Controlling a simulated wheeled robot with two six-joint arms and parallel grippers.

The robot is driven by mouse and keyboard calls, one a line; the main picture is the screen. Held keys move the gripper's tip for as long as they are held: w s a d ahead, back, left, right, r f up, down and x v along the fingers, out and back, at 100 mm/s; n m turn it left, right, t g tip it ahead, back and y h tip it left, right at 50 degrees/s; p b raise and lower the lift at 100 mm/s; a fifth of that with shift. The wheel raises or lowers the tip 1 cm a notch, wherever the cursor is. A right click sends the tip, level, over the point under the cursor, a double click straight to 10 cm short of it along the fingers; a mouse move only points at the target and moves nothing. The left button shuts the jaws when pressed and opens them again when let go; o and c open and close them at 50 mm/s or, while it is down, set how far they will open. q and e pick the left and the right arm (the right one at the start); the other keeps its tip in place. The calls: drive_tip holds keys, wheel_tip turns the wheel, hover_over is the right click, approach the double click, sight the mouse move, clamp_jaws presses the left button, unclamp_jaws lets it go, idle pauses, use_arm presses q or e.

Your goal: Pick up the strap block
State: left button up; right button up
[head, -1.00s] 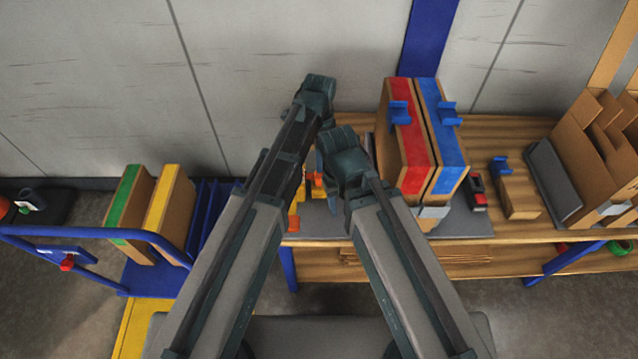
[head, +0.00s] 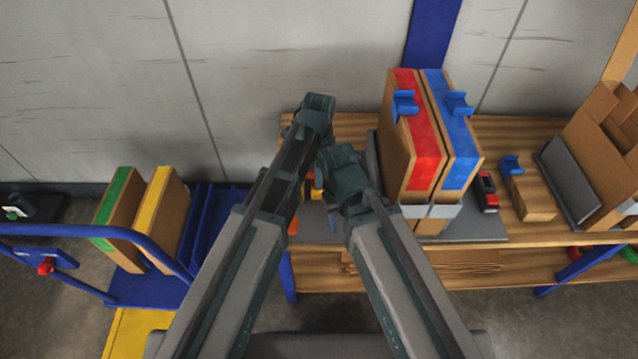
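I cannot tell for sure which thing is the strap block. A small wooden block (head: 532,198) with a blue clip (head: 511,165) on its end lies on the right part of the workbench. Two tall cardboard boxes stand upright to its left, one with a red stripe (head: 424,140) and one with a blue stripe (head: 459,135), each with a blue clip on top. My two forearms reach over the left part of the bench with their wrists close together. Both grippers are hidden behind the arms. Small orange and yellow pieces show partly between the arms.
A small red and black item (head: 487,192) lies between the boxes and the wooden block. A grey panel and cardboard dividers (head: 600,155) stand at the right. A blue cart (head: 152,292) at the left holds green-striped (head: 112,205) and yellow-striped (head: 160,210) boxes. A wall closes the back.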

use_arm(q)
drive_tip(key=shift+f+b, duration=0.35)
drive_tip(key=shift+f, duration=0.45)
use_arm(e)
drive_tip(key=shift+f, duration=0.85)
use_arm(q)
drive_tip(key=shift+r, duration=0.1)
use_arm(e)
drive_tip(key=shift+r, duration=0.1)
use_arm(q)
clamp_jaws()
use_arm(e)
drive_tip(key=shift+r, duration=0.1)
use_arm(q)
wheel_tip(320, 180, up, 10)
drive_tip(key=p, duration=1)
use_arm(e)
wheel_tip(320, 180, up, 10)
